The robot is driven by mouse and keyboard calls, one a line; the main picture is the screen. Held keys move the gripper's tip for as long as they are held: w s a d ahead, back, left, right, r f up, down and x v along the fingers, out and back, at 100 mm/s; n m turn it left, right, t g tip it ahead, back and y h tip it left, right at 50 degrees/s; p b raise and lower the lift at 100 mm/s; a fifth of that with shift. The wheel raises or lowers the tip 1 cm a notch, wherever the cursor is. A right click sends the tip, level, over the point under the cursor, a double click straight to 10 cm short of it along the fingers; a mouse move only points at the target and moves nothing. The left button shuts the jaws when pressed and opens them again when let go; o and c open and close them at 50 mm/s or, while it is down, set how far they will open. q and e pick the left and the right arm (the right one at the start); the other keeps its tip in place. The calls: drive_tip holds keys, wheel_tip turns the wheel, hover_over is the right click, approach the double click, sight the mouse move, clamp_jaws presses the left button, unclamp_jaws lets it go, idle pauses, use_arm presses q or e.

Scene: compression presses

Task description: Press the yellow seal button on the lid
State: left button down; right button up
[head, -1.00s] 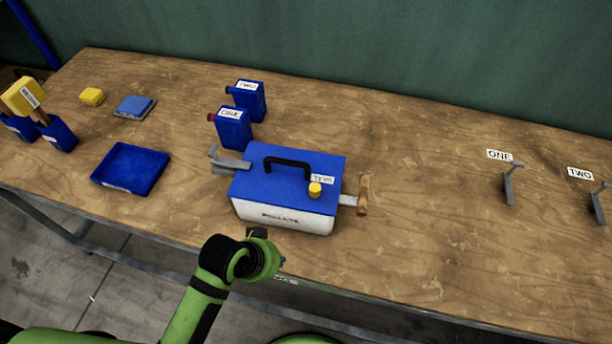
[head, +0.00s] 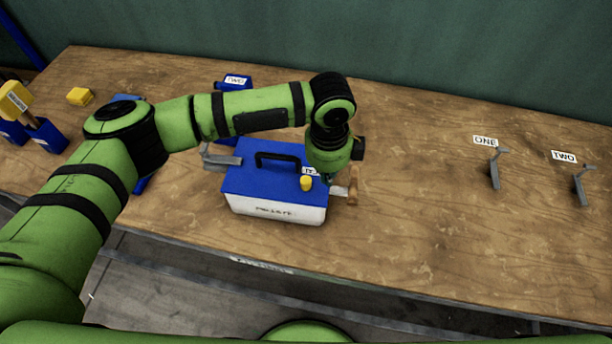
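The white box (head: 275,207) with a blue lid (head: 245,181) stands near the front edge of the table. The lid carries a black handle (head: 277,156) and, at its front right, the yellow seal button (head: 306,183) beside a partly hidden label. My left arm reaches over from the left, and its end hangs over the lid's right side. My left gripper (head: 338,177) is just right of and behind the button, small and mostly hidden by the wrist, so its fingers cannot be read. It appears apart from the button. My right gripper is not in view.
A metal lever with a wooden grip (head: 352,186) sticks out right of the box, close to my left gripper. A grey bracket (head: 220,160) is at its left. Brackets labelled ONE (head: 494,170) and TWO (head: 580,186) stand at the right. The table between is clear.

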sight(307, 181)
use_arm(q)
drive_tip(key=shift+y, duration=0.7)
drive_tip(key=w+a+r, duration=0.2)
drive_tip(key=a, duration=0.1)
drive_tip(key=shift+w+a+r, duration=0.25)
drive_tip(key=shift+w, duration=0.15)
drive_tip(key=shift+f, duration=0.1)
drive_tip(key=shift+f+b, duration=0.7)
drive_tip(key=shift+f, duration=0.15)
drive_tip(key=f+b, duration=0.5)
drive_tip(key=shift+w+a+f, duration=0.1)
drive_tip(key=shift+w+a, duration=0.1)
drive_tip(key=shift+w, duration=0.05)
drive_tip(key=shift+s, duration=0.1)
